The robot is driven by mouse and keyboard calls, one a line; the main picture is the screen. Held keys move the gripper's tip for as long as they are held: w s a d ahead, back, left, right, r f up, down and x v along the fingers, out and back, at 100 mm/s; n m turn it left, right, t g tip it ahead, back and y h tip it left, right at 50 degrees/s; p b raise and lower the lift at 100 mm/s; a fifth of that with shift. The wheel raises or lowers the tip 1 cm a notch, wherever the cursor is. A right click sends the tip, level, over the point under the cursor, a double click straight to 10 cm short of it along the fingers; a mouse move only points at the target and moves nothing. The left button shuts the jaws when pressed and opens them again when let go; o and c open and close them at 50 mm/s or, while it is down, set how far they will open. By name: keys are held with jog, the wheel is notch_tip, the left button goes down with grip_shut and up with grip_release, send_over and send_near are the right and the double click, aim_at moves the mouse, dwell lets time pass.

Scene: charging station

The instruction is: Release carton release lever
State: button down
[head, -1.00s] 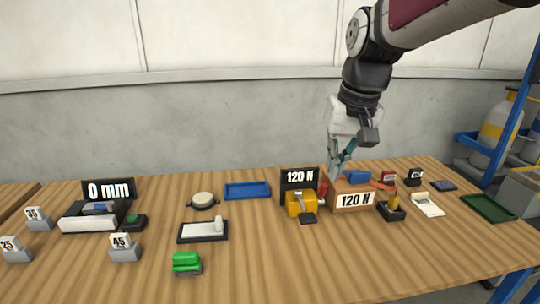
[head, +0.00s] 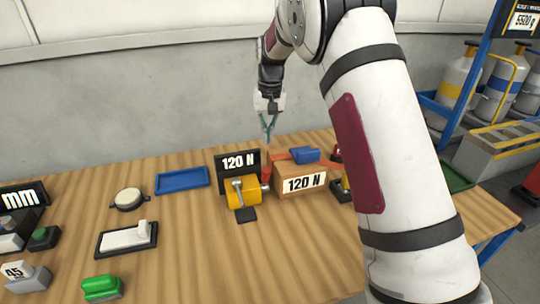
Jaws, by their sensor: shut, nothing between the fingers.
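The carton (head: 288,185) is a brown box with a "120 N" label, standing on the wooden table. Orange strap pieces and a blue block (head: 304,155) are on its top. To its left is a yellow unit (head: 241,193) with a grey lever (head: 238,187) and a black "120 N" display (head: 237,162) behind it. A small red part (head: 266,175) stands between the yellow unit and the carton. I cannot tell which part is the carton release lever. My gripper (head: 268,140) is shut and empty, pointing down above the red part; contact cannot be judged.
My arm covers the right side of the table and hides things there. A blue tray (head: 182,181), a round grey pad (head: 128,199), a white switch on a black plate (head: 126,238) and a green block (head: 101,288) lie left. The front middle table is clear.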

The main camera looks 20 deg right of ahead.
aim_at(266, 179)
jog(key=shift+w+d+f, duration=0.1)
dwell(0.3)
notch_tip(266, 179, down, 10)
jog(key=p, duration=0.1)
jog(key=shift+a, duration=0.25)
jog(key=shift+p, duration=0.3)
jog(key=shift+s+t+p, duration=0.25)
jog(key=shift+t+p, duration=0.15)
jog(key=shift+p, duration=0.15)
